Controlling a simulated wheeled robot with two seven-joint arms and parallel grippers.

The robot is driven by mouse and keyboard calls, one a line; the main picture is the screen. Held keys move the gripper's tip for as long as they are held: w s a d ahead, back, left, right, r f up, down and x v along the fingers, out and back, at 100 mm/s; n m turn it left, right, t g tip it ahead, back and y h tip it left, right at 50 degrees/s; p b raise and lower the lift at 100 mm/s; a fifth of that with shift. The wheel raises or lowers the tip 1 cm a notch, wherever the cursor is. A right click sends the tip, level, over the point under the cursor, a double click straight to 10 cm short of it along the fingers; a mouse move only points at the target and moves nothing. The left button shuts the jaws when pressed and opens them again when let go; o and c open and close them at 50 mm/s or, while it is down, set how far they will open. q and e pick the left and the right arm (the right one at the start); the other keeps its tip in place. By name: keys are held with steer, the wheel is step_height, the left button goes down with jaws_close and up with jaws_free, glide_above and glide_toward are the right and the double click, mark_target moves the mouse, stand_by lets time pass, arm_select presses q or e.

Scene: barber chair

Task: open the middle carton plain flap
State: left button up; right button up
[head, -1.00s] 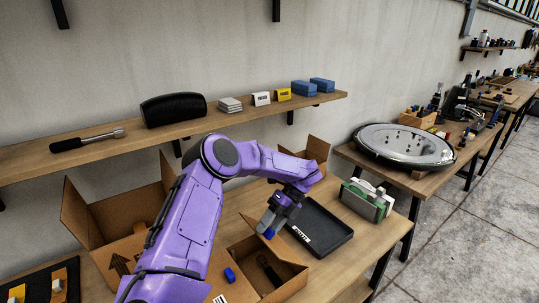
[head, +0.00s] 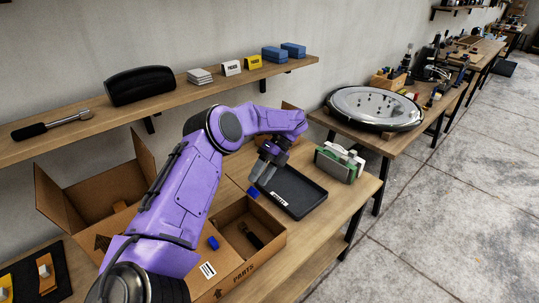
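The middle carton (head: 262,262), brown with "PARTS" on its front, stands open at the top on the bench. A dark item (head: 251,235) lies inside it. A blue piece (head: 213,243) shows at its left side. I see no flap standing over the opening; the far and left edges are partly hidden by my arm. My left gripper (head: 256,186), dark grey with a blue tip, points down above and behind the carton's far edge, beside the black tray. Its finger gap is too small to make out. My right gripper is not in view.
A larger open carton (head: 103,196) stands at left, another (head: 290,107) behind my arm. A black tray (head: 296,198) and a green-and-white item (head: 341,160) are at right. A wall shelf (head: 158,98) runs above. Bare bench lies right of the middle carton.

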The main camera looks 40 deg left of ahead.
arm_select(q)
steer(key=p+v, duration=0.4)
steer(key=v, duration=0.1)
steer(key=shift+w+f, duration=0.1)
steer(key=shift+w, duration=0.05)
